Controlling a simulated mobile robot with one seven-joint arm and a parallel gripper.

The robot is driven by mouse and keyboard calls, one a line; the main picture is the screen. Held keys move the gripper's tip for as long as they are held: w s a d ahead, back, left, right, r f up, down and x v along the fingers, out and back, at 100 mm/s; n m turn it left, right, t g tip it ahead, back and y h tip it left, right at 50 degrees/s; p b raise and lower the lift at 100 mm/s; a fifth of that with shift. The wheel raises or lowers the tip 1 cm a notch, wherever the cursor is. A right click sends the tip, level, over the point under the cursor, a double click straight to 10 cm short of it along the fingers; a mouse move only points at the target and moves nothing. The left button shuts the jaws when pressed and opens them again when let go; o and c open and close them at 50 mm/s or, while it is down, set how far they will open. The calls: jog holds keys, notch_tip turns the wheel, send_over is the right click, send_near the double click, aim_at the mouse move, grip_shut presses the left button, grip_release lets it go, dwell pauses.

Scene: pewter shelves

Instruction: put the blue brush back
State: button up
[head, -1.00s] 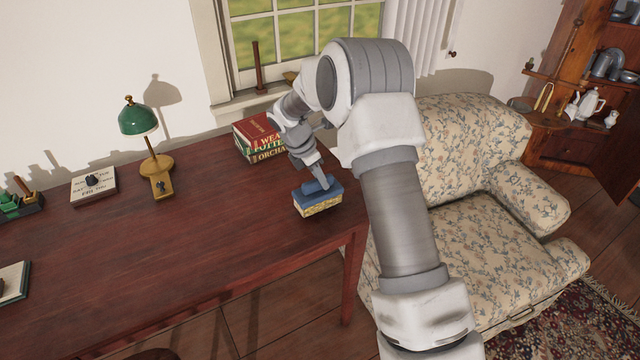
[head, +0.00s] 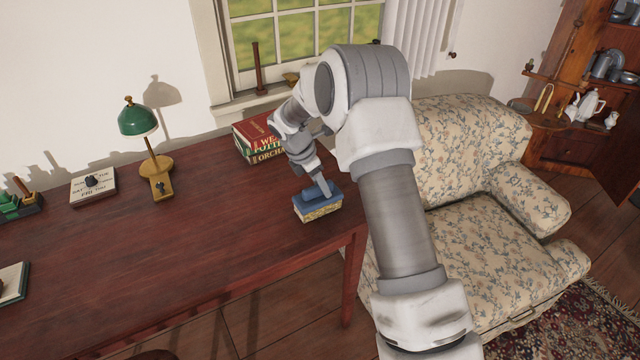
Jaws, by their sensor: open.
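The blue brush (head: 318,199) sits on the right end of the dark red desk, close to its right edge. It has a blue top with a raised blue grip and pale yellow bristles facing down. My gripper (head: 322,187) is right at the grip on top of the brush, with its jaws open. My arm comes in from above and behind, and the fingers are small and partly merge with the blue grip, so I cannot tell whether they touch it.
A stack of books (head: 258,140) stands behind the brush by the window. A green lamp (head: 146,145), a paper block with a dark knob (head: 93,187) and a green-and-black holder (head: 18,203) are farther left. A floral armchair (head: 460,165) stands right of the desk. The desk's middle (head: 180,250) is clear.

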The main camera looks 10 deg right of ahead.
jog(key=s+a+r+m+p, duration=0.15)
jog(key=s+r, duration=0.25)
jog(key=r, duration=0.6)
jog(key=s+a+r+m, duration=0.1)
jog(key=s+r+m, duration=0.25)
jog(key=r, duration=0.65)
jog(key=s+d+r+m+t+y, duration=0.2)
jog(key=s+r+m, duration=0.35)
jog(key=s, duration=0.45)
jog(key=s+m+t+y, duration=0.2)
jog(key=s+m, duration=0.9)
jog(key=s, duration=0.7)
jog(key=shift+s+r, duration=0.2)
jog(key=shift+r, duration=0.15)
notch_tip(320, 180, up, 6)
jog(key=p, duration=0.6)
jog(key=shift+r, duration=0.15)
